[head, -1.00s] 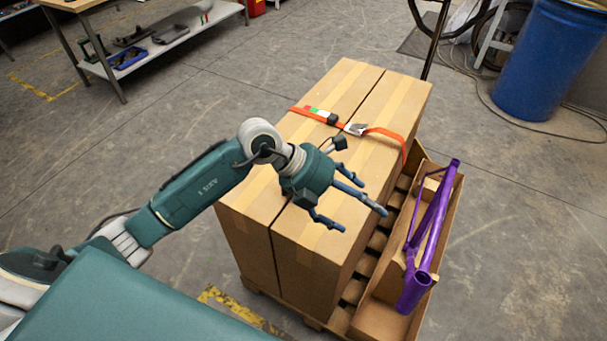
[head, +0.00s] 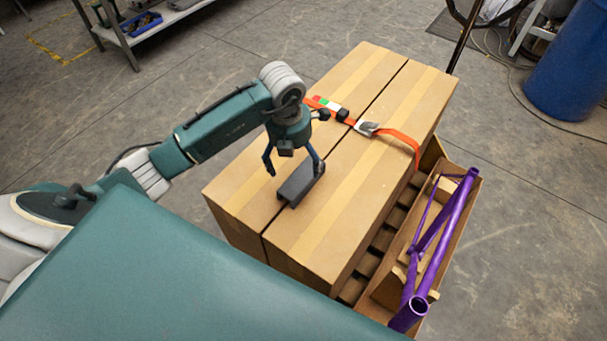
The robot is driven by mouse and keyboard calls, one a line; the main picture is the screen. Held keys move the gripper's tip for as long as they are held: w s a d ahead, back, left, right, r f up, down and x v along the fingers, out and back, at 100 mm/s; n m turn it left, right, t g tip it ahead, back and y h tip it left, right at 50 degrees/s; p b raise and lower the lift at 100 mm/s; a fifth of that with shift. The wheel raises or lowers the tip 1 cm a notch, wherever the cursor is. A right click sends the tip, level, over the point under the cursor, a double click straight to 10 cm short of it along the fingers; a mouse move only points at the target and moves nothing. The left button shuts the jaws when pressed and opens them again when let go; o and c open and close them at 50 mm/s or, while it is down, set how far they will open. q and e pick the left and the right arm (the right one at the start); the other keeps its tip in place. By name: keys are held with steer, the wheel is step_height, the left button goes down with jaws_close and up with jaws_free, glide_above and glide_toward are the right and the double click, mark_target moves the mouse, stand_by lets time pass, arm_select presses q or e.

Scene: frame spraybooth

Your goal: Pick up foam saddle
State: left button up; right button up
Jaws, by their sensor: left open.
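The foam saddle (head: 298,188) appears to be the dark grey block lying on top of the cardboard boxes, across the seam between them. My left gripper (head: 295,168) is open and points down just above the block. One finger is on the left of the block and another overlaps its far right end in the picture. I cannot tell whether any finger touches it. The gripper does not hold it. My right gripper is not in view.
Two long cardboard boxes (head: 350,215) stand side by side on a pallet. An orange strap (head: 402,138) with a buckle crosses their tops. A blue barrel (head: 566,65) stands at upper right.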

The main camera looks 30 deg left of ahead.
mark_target(298, 174)
arm_select(q)
steer(key=shift+f, duration=0.8)
steer(key=shift+w+d+f+p, duration=0.1)
steer(key=shift+w+f+p, duration=0.05)
steer(key=shift+f+p, duration=0.25)
steer(key=f+p, duration=0.1)
steer(key=f, duration=0.3)
steer(key=shift+w+d+f+p, duration=0.1)
steer(key=shift+w+f+p, duration=0.1)
steer(key=shift+p, duration=0.15)
steer(key=shift+f, duration=0.1)
steer(key=shift+w, duration=0.1)
steer(key=c, duration=0.9)
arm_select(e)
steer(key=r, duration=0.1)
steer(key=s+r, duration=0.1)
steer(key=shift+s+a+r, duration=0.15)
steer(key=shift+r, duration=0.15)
